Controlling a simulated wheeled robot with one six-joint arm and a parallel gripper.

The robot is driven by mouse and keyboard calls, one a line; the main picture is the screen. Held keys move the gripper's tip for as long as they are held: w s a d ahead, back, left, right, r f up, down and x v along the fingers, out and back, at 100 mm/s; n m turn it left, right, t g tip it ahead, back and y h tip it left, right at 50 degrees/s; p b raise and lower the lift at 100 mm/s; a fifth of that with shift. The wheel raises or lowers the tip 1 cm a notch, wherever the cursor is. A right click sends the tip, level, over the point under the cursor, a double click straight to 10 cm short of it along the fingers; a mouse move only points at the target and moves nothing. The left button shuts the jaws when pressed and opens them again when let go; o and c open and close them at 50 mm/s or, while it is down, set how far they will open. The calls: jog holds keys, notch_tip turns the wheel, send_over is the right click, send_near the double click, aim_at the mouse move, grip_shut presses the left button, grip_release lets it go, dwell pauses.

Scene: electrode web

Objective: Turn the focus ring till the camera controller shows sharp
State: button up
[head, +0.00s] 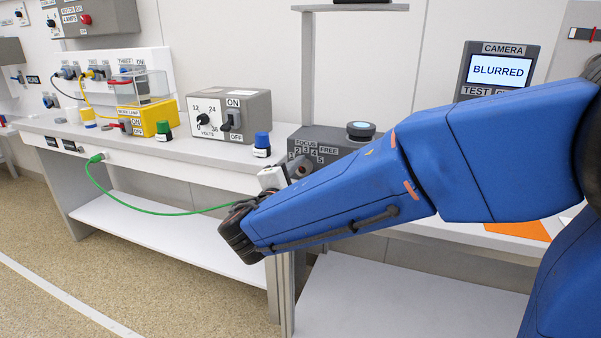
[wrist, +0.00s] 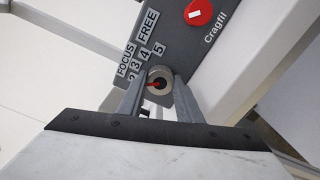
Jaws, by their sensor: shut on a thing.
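The camera controller (head: 500,72) stands at the right in the head view, and its screen reads BLURRED. The focus ring (wrist: 160,78) is a round grey knob with a red mark on the dark grey focus unit (wrist: 172,38). Labels FOCUS, FREE and numbers up to 5 sit beside it. I cannot tell which number the mark points to. My gripper (wrist: 158,93) is shut on the ring, one finger on each side. In the head view, the focus unit (head: 336,143) stands on the bench, and my blue arm hides part of it.
The white bench (head: 180,150) holds a volts box (head: 230,115), a blue-capped jar (head: 262,145), a green-capped jar (head: 163,131) and a yellow work lamp box (head: 147,117). A green cable (head: 140,207) hangs in front. A red knob (wrist: 199,12) sits near the ring.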

jog(key=shift+m, duration=0.4)
jog(key=o, duration=1)
jog(key=shift+o, duration=0.2)
jog(key=shift+s, duration=0.1)
jog(key=v, duration=1.7)
jog(key=shift+s+a, duration=0.1)
jog(key=shift+s, duration=0.1)
